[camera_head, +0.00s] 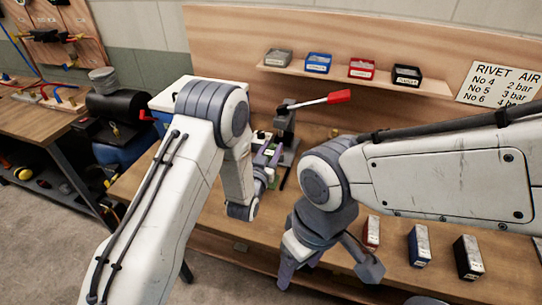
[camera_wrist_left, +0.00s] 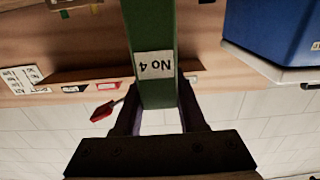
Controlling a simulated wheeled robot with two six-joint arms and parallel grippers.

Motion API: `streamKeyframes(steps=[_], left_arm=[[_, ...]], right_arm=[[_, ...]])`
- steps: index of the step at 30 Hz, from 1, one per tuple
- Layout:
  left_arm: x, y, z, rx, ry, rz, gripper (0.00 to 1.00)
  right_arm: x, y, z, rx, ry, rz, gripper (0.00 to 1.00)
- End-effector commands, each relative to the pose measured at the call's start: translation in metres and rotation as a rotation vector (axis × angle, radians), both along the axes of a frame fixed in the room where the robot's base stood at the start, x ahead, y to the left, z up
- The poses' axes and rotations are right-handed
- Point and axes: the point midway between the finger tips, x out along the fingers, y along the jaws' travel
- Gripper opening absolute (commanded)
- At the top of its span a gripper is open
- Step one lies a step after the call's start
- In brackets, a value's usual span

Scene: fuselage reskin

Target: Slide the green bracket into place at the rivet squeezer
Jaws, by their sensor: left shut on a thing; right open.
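The green bracket, labelled "No 4" (camera_wrist_left: 152,30), fills the middle of the left wrist view. My left gripper (camera_head: 266,161) is shut on it, with one finger on each side. In the head view the bracket is mostly hidden by my left wrist and gripper. The rivet squeezer (camera_head: 284,122) stands on the bench just beyond my left gripper, its lever ending in a red handle (camera_head: 338,96). The red handle also shows in the left wrist view (camera_wrist_left: 103,112). I cannot tell whether the bracket touches the squeezer. My right gripper (camera_head: 327,270) is open and empty near the bench's front edge.
Red, blue and black boxes (camera_head: 420,246) stand on the bench at the right. A shelf (camera_head: 340,72) with several small bins runs along the back board. A blue box with a white lid (camera_head: 172,94) stands behind my left arm; a side bench (camera_head: 40,122) is at the left.

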Motion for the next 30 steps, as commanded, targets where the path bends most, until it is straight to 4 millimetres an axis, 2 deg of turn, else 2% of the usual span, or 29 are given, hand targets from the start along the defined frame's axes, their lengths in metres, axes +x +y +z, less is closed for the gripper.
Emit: streamKeyframes(steps=[2, 11, 24, 25, 26, 27, 30], left_arm=[[0.001, 0.003, -0.003, -0.001, -0.002, 0.002, 0.0], [0.001, 0.003, -0.037, -0.001, -0.002, 0.002, 0.0], [0.001, 0.002, -0.045, -0.001, -0.004, 0.002, 0.0], [0.001, 0.002, -0.044, 0.0, 0.0, 0.002, 0.51], [0.001, 0.002, -0.044, 0.0, 0.0, 0.002, 0.63], [0.001, 0.002, -0.044, 0.0, 0.0, 0.002, 0.7], [0.001, 0.002, -0.044, 0.0, 0.0, 0.002, 0.7]], right_arm=[[0.0, 0.0, 0.002, 0.0, 0.0, 0.0, 0.69], [0.0, 0.0, 0.013, 0.0, 0.0, -0.001, 0.69], [0.0, 0.0, 0.007, 0.0, 0.0, 0.0, 0.69], [0.0, 0.0, 0.009, 0.0, 0.0, 0.0, 0.69], [0.0, 0.0, 0.009, 0.0, 0.0, 0.0, 0.69], [0.0, 0.0, 0.009, 0.0, 0.0, 0.0, 0.69], [0.0, 0.0, 0.009, 0.0, 0.0, 0.0, 0.69]])
